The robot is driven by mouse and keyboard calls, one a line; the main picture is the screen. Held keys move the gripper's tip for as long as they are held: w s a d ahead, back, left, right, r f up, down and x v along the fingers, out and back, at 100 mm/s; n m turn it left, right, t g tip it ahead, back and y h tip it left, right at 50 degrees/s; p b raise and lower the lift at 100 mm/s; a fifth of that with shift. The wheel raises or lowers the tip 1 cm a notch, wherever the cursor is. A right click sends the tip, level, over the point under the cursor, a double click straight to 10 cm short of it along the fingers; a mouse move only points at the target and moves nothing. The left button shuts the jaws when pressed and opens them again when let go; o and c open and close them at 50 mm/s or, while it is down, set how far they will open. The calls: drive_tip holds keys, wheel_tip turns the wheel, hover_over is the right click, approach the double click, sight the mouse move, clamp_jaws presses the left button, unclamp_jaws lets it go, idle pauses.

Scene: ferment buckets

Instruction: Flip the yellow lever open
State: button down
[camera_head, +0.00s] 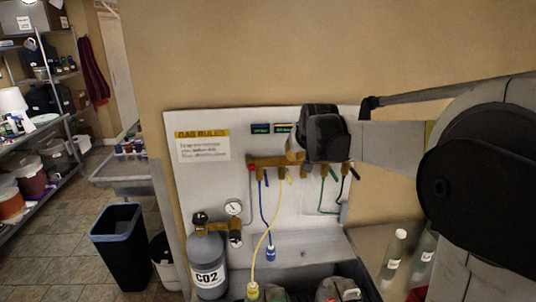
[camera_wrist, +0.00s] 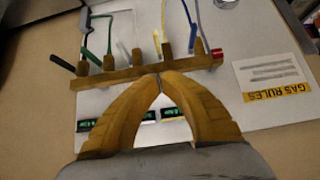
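The brass manifold (camera_head: 262,161) is fixed to a white wall panel and carries a row of coloured levers. The yellow lever (camera_wrist: 156,42) is small and stands beside a brass valve in the wrist view, near the yellow hose. In the head view the yellow lever (camera_head: 290,178) hangs just below the manifold, close to my gripper. My gripper (camera_wrist: 160,76) has two brown-orange fingers whose tips meet at the manifold's edge, with nothing visible between them. Whether the tips touch the manifold is unclear. In the head view my gripper (camera_head: 297,154) partly covers the manifold.
Blue (camera_wrist: 201,30), green (camera_wrist: 87,53) and black (camera_wrist: 62,64) levers share the row. Hoses hang below. A CO2 cylinder (camera_head: 207,265) with a gauge (camera_head: 233,207) stands left, and bottles (camera_head: 394,255) stand right. The gas rules sign (camera_head: 202,148) is on the panel.

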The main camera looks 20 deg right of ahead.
drive_tip(key=shift+w+d+r, duration=0.2)
drive_tip(key=shift+w+d, duration=0.1)
drive_tip(key=shift+d, duration=0.25)
drive_tip(key=shift+s, duration=0.1)
hover_over(289, 176)
drive_tip(key=s, duration=0.2)
wheel_tip(289, 176, down, 7)
drive_tip(key=shift+w+d+f, duration=0.1)
drive_tip(key=shift+d+f, duration=0.05)
drive_tip(key=shift+f, duration=0.9)
drive_tip(key=shift+w+d+f, duration=0.1)
drive_tip(key=shift+d+f, duration=0.05)
drive_tip(key=shift+f, duration=0.85)
drive_tip(key=shift+f+b, duration=0.1)
drive_tip(key=shift+b, duration=0.25)
drive_tip(key=shift+s+f+t+b, duration=0.15)
drive_tip(key=shift+t+b, duration=0.15)
drive_tip(key=shift+b, duration=0.15)
